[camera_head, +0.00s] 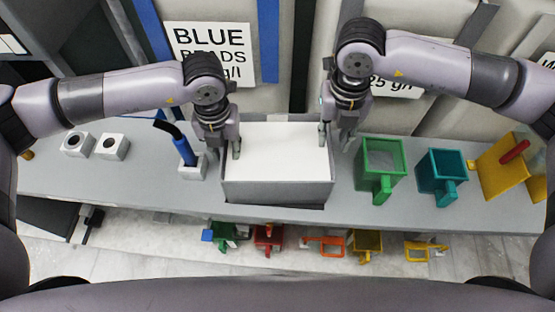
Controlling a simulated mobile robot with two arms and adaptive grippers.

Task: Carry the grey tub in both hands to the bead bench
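The grey tub (276,190) is in the middle of the head view, upright on the grey bench close to its front edge. It is filled with a flat white content (280,148). My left gripper (223,155) points down at the tub's left wall, with one finger inside the rim and the other outside. My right gripper (333,142) is at the right wall in the same way. The fingers of both look spread apart. Whether they touch the walls is hard to tell.
Several coloured scoops lie lower, in front. A "BLUE" sign (208,40) hangs behind.

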